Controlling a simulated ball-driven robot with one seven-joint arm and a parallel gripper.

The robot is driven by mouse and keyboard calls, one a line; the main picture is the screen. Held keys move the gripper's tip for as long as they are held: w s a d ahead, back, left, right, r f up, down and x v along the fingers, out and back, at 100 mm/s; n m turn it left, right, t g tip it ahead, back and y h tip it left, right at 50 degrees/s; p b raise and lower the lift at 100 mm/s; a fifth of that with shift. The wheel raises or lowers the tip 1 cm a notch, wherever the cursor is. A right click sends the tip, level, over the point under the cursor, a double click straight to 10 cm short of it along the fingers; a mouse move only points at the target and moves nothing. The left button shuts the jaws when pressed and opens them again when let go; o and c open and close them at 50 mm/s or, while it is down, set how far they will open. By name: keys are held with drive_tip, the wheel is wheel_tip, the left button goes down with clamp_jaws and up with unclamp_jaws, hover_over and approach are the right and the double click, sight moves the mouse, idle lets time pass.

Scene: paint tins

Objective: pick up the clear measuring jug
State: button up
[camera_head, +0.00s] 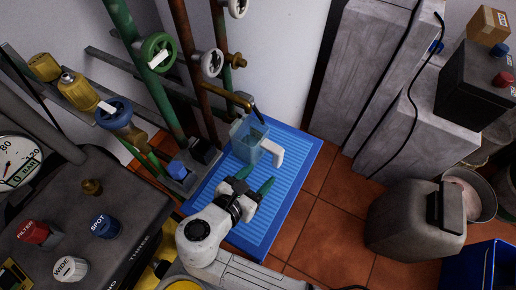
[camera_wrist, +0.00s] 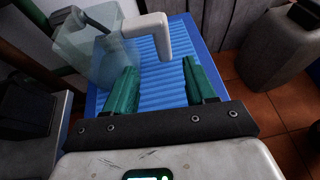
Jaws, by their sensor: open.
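The clear measuring jug (camera_head: 247,140) stands on a ribbed blue mat (camera_head: 228,237), with its white handle (camera_head: 275,150) on the right. In the wrist view the jug (camera_wrist: 85,55) is at the upper left, and its handle (camera_wrist: 155,35) hangs ahead of the gap between my fingers. My gripper (camera_head: 255,185) is open, its two green fingers apart and empty, just in front of the jug. It also shows in the wrist view (camera_wrist: 161,75). I see no contact between the fingers and the handle.
A brass tap (camera_head: 235,98) with a dark spout reaches over the jug. Pipes with valve wheels (camera_head: 158,52) stand at the left, beside a dark panel with knobs (camera_head: 104,226). A grey canister (camera_head: 410,220) stands at the right. Orange tiles (camera_head: 325,225) between are clear.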

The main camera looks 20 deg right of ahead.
sight(275, 162)
drive_tip(key=b+x, duration=0.3)
drive_tip(key=x, duration=0.5)
drive_tip(key=shift+d+f, duration=0.15)
drive_tip(key=shift+d, duration=0.2)
clamp_jaws()
